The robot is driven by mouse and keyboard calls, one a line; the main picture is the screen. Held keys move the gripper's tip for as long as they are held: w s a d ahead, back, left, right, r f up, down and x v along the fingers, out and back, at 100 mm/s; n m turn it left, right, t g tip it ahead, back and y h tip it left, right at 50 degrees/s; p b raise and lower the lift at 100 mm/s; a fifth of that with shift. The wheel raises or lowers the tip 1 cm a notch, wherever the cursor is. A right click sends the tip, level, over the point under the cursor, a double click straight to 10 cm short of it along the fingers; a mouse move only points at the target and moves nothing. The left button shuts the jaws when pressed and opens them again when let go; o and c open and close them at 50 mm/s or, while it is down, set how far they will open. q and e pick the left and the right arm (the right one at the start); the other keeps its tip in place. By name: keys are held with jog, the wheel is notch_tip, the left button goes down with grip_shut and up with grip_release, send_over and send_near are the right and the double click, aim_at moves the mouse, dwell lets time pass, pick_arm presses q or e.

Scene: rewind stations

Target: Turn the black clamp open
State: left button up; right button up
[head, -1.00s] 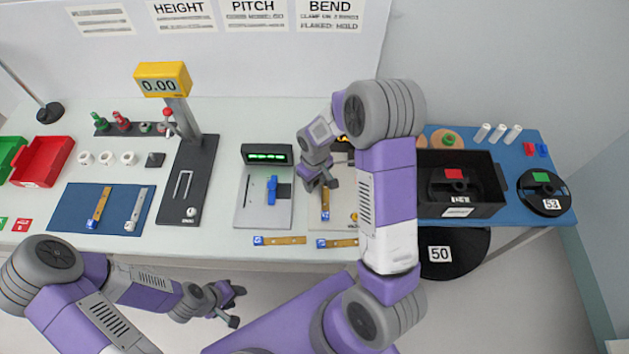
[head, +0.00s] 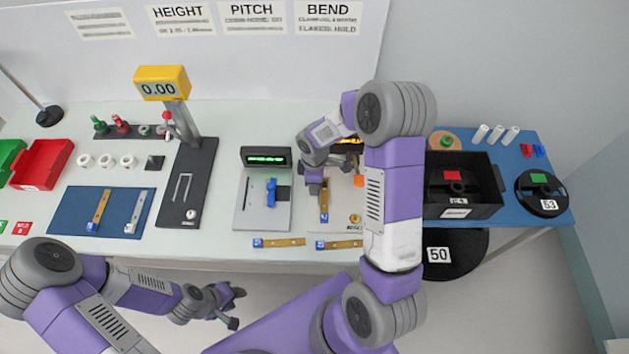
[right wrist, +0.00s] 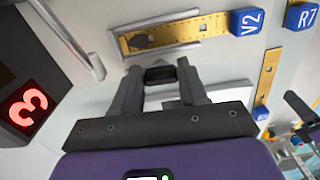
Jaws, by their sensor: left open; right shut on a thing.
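My right gripper (head: 316,190) is over the bend station (head: 343,217) at the middle right of the bench. In the right wrist view its fingers (right wrist: 162,72) are closed on a small black part, the black clamp (right wrist: 160,76). In the head view my gripper hides the clamp. A brass strip (right wrist: 175,35) with a blue tag V2 (right wrist: 247,21) lies on the station just beyond the fingertips; it also shows in the head view (head: 324,205). How far the clamp is turned cannot be told. My left gripper (head: 236,307) is open and empty, in front of the bench.
The station's red-digit display (right wrist: 25,105) stands close by in the right wrist view. Loose brass strips (head: 279,242) lie along the front edge. A black bin (head: 483,208) stands right of my right arm.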

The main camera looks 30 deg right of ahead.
jog(key=shift+n, duration=0.3)
dwell(0.4)
jog(key=o, duration=1.1)
jog(key=shift+c, duration=0.2)
notch_tip(320, 180, up, 8)
jog(key=shift+f+p, duration=0.15)
jog(key=shift+p, duration=0.45)
